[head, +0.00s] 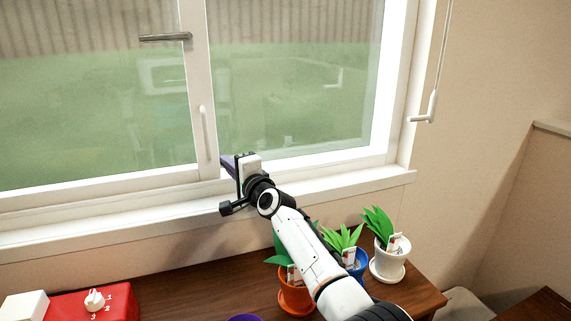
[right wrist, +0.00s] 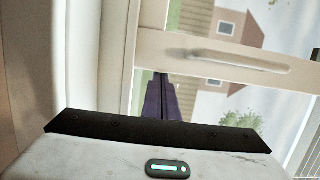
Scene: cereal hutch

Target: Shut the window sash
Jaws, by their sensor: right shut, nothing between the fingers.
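The window sash shows its white stile (head: 198,90) near the middle of the window in the head view. The stile carries a slim white upright pull (head: 204,133). My right gripper (head: 228,164) is shut and empty, low in front of the window just right of the stile. In the right wrist view, the purple fingers (right wrist: 163,100) are together and their tips point at the edge of the stile (right wrist: 160,48), below the pull (right wrist: 226,62). I cannot tell if they touch it. My left gripper is not in view.
The white sill (head: 330,184) runs below the gripper. Potted plants in orange (head: 295,298), blue (head: 357,265) and white (head: 388,262) pots stand on the wooden table by my right arm. A red box with a dial (head: 95,300) is at lower left.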

